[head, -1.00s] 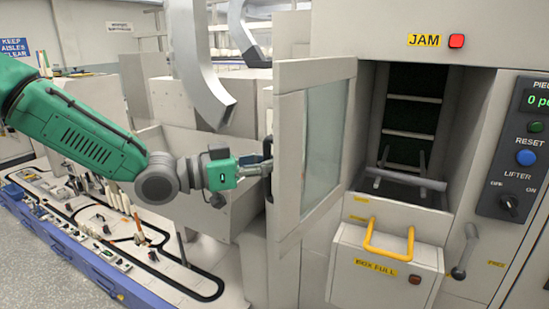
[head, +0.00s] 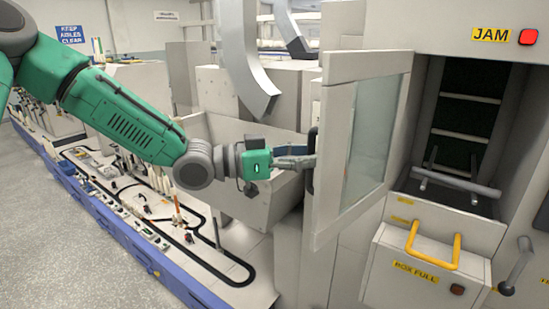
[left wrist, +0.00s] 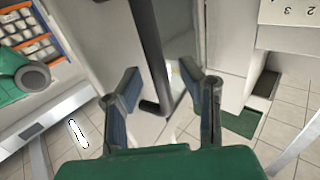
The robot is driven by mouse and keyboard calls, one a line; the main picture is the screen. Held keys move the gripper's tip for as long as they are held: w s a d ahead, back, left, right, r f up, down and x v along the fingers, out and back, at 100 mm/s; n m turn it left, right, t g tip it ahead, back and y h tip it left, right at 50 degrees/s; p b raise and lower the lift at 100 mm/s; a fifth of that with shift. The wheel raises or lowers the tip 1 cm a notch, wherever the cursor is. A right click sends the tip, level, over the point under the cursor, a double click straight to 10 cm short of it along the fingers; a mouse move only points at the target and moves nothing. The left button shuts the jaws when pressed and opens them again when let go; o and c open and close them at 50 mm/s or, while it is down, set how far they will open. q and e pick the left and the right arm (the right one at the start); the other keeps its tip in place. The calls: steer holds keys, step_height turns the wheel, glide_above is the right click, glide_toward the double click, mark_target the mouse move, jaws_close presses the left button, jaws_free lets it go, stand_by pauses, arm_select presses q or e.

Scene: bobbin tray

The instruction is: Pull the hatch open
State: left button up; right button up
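The hatch (head: 339,110) is a pale framed door with a glass pane. It stands swung out to the left of the dark opening (head: 478,85) in the machine. Its dark bar handle (head: 312,165) is on the outer face and also shows in the left wrist view (left wrist: 151,50). My left gripper (head: 305,162) is at this handle. In the left wrist view its two fingers (left wrist: 160,78) are apart, one on each side of the bar, with gaps showing. My right gripper is in neither view.
A box with a yellow handle (head: 433,252) juts out below the opening. A grey lever (head: 514,268) is at the right. The JAM lamp (head: 528,37) is red. A grey curved chute (head: 250,70) hangs above my left arm. A low blue-edged line (head: 110,235) runs at the left.

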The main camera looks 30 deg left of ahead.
arm_select(q)
steer(key=v, duration=1.1)
steer(key=shift+s, duration=0.2)
steer(key=shift+a, duration=0.2)
